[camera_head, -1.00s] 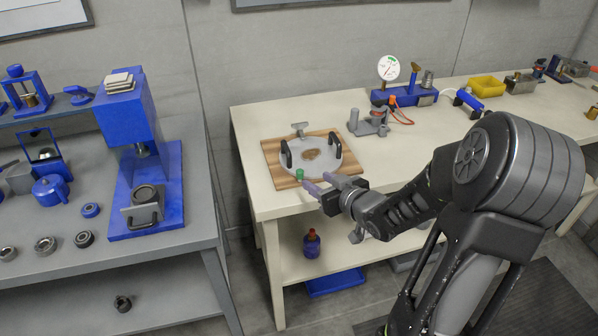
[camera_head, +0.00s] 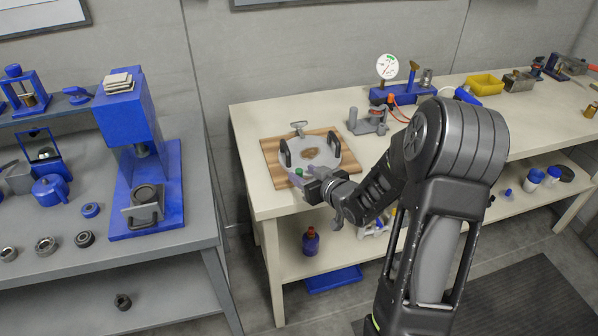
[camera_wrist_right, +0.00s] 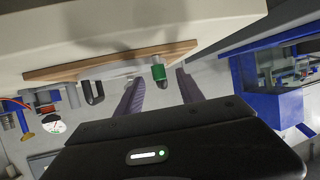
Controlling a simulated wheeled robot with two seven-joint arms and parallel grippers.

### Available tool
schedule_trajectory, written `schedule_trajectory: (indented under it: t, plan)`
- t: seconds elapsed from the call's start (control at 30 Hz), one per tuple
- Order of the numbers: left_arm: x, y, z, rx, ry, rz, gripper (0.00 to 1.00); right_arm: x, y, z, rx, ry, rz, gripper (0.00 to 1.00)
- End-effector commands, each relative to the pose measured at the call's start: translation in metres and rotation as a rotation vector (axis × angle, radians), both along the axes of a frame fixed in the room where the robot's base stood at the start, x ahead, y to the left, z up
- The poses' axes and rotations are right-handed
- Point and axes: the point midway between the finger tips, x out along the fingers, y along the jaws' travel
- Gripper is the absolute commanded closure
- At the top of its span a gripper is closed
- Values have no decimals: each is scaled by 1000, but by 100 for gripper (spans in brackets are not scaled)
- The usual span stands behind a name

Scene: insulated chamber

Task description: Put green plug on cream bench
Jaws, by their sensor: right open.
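The small green plug (camera_head: 299,172) stands upright near the front edge of a wooden board (camera_head: 268,157) on the cream bench (camera_head: 247,120). My right gripper (camera_head: 296,180) is at the board's front edge, open, its purple-grey fingers pointing at the plug. In the right wrist view, which is upside down, the green plug (camera_wrist_right: 158,73) shows between the tips of the open right gripper (camera_wrist_right: 159,80), with no clear contact. The gripper's body partly covers the board's front edge in the head view. My left gripper is not in view.
A grey stand (camera_head: 367,122) and a blue gauge unit (camera_head: 400,95) stand farther back. The bench top left of the board is clear. A grey bench (camera_head: 190,225) stands at left.

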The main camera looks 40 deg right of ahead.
Motion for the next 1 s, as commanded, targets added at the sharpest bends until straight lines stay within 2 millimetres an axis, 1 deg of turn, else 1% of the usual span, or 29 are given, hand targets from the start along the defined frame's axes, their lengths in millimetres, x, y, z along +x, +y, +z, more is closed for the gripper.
schedule_trajectory:
  t: [0.03,0.1,0.2,0.77,1.0]
  plan:
    - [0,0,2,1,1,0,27,6,0,-3,0,2,2,55]
    - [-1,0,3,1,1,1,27,13,-1,-5,-1,1,0,55]
    - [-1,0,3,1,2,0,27,16,-2,-7,-1,0,0,55]
    - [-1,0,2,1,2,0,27,15,-2,-7,-1,0,-1,55]
    - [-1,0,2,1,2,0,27,15,-2,-7,-1,0,-1,75]
